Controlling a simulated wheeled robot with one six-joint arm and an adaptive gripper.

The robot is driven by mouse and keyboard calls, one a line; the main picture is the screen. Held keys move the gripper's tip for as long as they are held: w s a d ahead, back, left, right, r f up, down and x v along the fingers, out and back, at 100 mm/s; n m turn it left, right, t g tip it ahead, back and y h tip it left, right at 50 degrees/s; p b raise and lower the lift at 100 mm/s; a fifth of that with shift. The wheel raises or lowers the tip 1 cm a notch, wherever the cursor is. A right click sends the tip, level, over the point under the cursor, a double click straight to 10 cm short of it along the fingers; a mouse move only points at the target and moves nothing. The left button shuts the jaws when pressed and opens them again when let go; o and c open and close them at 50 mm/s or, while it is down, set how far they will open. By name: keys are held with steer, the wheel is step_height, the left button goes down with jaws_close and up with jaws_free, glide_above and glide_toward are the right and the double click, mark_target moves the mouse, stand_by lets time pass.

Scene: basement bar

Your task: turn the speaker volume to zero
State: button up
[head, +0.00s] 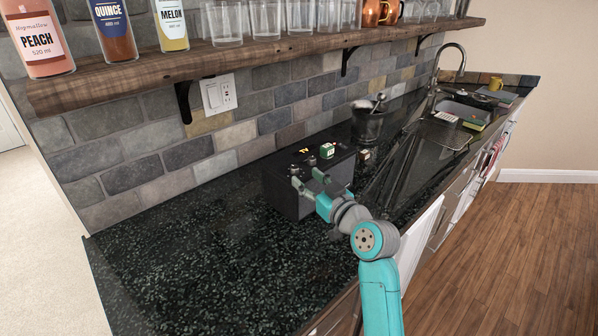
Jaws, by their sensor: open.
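The speaker (290,205) is a dark box on the black speckled counter, near the tiled wall. Its top carries a small lit yellow display (303,150) and small knobs (294,167), too small to read their settings. My gripper (308,179) is open, with its two fingers apart over the near top edge of the speaker, close to the knobs. I cannot tell whether a finger touches a knob. My gripper and wrist hide part of the speaker's near side.
A small green-and-white box (327,151) sits at the speaker's right. A wooden shelf (250,53) with bottles and glasses hangs above. The counter left of the speaker is clear.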

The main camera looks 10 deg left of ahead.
steer(key=shift+v, duration=2.75)
